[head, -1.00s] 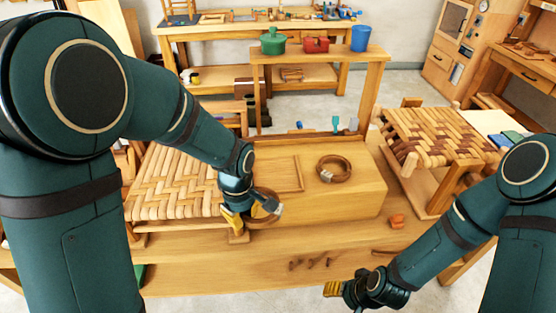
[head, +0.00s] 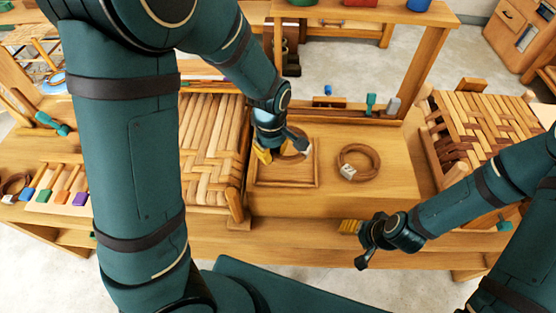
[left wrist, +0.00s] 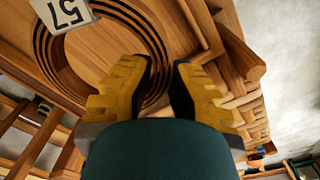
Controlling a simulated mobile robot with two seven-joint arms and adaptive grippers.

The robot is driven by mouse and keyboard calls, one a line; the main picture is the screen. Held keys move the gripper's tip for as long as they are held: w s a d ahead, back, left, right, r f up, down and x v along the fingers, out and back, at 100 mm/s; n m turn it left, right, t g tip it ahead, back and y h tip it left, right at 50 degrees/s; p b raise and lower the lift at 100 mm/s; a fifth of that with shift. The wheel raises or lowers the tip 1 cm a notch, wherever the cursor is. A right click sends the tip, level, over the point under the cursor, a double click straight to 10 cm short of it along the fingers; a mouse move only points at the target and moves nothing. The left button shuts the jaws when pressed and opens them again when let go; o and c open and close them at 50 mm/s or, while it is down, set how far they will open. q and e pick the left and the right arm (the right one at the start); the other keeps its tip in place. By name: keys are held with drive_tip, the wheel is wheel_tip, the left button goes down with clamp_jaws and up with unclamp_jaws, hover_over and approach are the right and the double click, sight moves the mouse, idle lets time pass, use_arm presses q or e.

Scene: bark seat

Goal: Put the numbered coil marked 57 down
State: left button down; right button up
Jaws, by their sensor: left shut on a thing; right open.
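The numbered coil marked 57 (left wrist: 157,62) is a dark brown ring; its white tag (left wrist: 62,10) reads 57 in the left wrist view. My left gripper (head: 275,153) is shut on the ring's edge, with yellow fingers either side. In the head view it is over the shallow square wooden frame (head: 285,187) on the bench block; the gripper largely hides the coil. I cannot tell whether the coil touches the surface. A second brown coil (head: 375,162) with a pale tag lies right of the frame. My right gripper (head: 358,245) is open and empty, near the bench's front.
A woven seat (head: 205,150) stands left of the frame, close to my left gripper. Another woven seat (head: 485,120) is at the right. A narrow ledge (head: 345,115) with small tools runs behind. The block top (head: 390,195) is clear around the second coil.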

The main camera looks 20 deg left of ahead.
sight(273, 170)
use_arm(q)
wheel_tip(273, 170, down, 6)
drive_tip(key=shift+r+b, duration=0.1)
drive_tip(key=shift+b, duration=0.45)
drive_tip(key=shift+w+f, duration=0.1)
drive_tip(key=shift+f, duration=0.2)
drive_tip(key=shift+f, duration=0.1)
drive_tip(key=c, duration=1.1)
unclamp_jaws()
drive_tip(key=shift+o, duration=0.2)
wheel_tip(273, 170, up, 12)
drive_tip(key=p, duration=0.2)
drive_tip(key=shift+r+p, duration=0.2)
drive_tip(key=shift+p, duration=0.2)
